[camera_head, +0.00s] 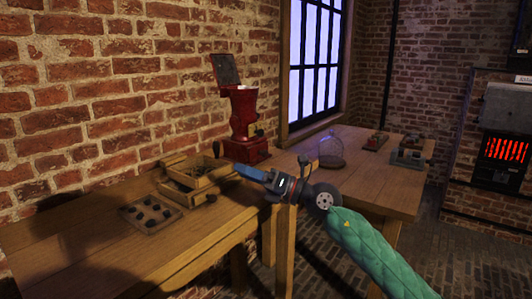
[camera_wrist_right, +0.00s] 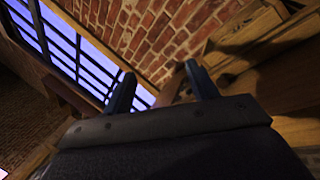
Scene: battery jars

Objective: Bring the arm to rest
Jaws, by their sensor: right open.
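My right arm (camera_head: 375,252) comes in from the lower right in a green padded sleeve. My right gripper (camera_head: 245,171) is in the air above the gap between the two wooden tables, its blue fingers pointing left. In the right wrist view the two fingers (camera_wrist_right: 162,90) stand wide apart with nothing between them. That view shows the window, brick wall and wooden furniture beyond, tilted. My left gripper is not in either view.
A red grinder (camera_head: 243,120) stands behind the gripper. The left table (camera_head: 80,245) bears a wooden tray (camera_head: 205,183) and a board with dark round pieces (camera_head: 150,214). A glass dome (camera_head: 328,149) and small items stand on the right table (camera_head: 385,190). A stove (camera_head: 505,150) glows at right.

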